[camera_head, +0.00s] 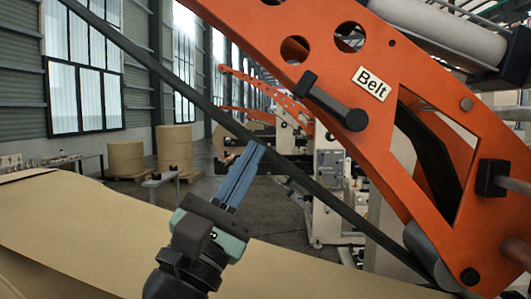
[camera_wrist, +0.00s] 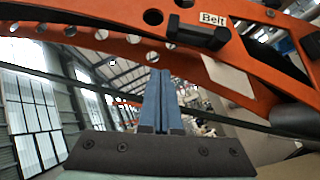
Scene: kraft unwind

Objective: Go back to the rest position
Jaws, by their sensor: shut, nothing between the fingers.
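My gripper (camera_head: 255,152) is in the middle of the head view, pointing up and slightly right. Its two blue fingers are shut together with nothing between them. In the wrist view the gripper (camera_wrist: 160,75) points straight up, its fingers side by side. The fingertips appear near a dark diagonal belt (camera_head: 315,183) in the head view; I cannot tell whether they touch it. The same belt (camera_wrist: 225,126) passes by the fingers in the wrist view.
An orange machine arm (camera_head: 430,75) labelled "Belt" (camera_head: 371,83) with a black handle (camera_head: 333,103) fills the right; it also spans the top of the wrist view (camera_wrist: 110,45). A brown paper sheet (camera_head: 80,220) lies below. Kraft rolls (camera_head: 174,147) stand farther back left.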

